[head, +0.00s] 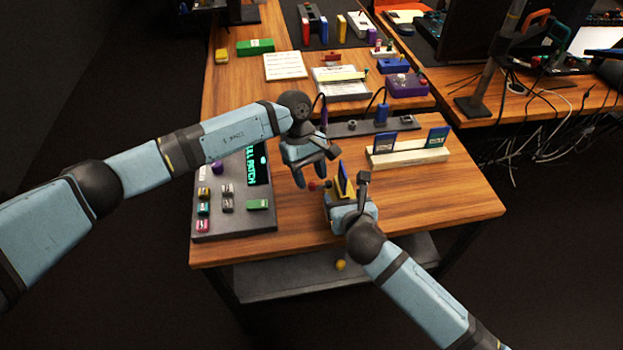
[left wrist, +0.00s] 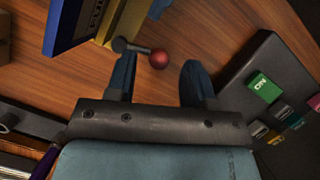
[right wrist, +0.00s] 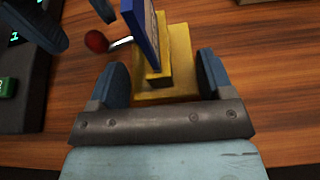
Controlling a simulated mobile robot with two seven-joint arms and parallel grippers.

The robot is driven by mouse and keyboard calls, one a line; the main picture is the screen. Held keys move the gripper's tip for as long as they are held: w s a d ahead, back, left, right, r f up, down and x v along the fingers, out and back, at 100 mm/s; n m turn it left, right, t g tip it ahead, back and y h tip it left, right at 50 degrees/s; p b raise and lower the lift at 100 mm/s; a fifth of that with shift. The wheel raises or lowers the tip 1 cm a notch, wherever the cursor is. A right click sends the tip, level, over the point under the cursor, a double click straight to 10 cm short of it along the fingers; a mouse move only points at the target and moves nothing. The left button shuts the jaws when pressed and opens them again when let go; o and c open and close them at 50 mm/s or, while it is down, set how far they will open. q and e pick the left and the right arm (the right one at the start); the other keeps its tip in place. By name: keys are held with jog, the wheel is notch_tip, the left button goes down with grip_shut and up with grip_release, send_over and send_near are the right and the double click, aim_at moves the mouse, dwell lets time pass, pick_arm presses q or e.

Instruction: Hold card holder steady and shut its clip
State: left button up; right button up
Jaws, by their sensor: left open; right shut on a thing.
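The card holder is a yellow stepped base (right wrist: 182,50) with an upright blue card (right wrist: 145,30); it stands at the table's front in the head view (head: 344,184). Its clip appears to be the short grey lever with a red ball knob (left wrist: 160,58), sticking out on the left side in the head view (head: 312,186). My right gripper (right wrist: 162,78) is shut on the yellow base, one finger on each side. My left gripper (head: 316,170) is open, its fingertips on either side of the red knob in the left wrist view (left wrist: 160,68), with visible gaps.
A dark control panel (head: 235,218) with coloured buttons lies left of the holder. A cream rack (head: 408,158) with two blue cards stands behind right, near a grey power strip (head: 345,128). The table's right front (head: 440,200) is clear.

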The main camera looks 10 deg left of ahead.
pick_arm(q)
jog(key=shift+x, duration=0.8)
grip_shut()
jog(key=shift+s+d+n+t, duration=0.15)
jog(key=shift+s+n+t, duration=0.15)
jog(key=shift+n, duration=0.4)
grip_release()
jog(key=shift+w+r, duration=0.1)
jog(key=shift+r, duration=0.05)
jog(key=v, duration=1.1)
jog(key=shift+a+r+h, duration=0.3)
jog(key=shift+a, duration=0.05)
jog(key=shift+w, duration=0.15)
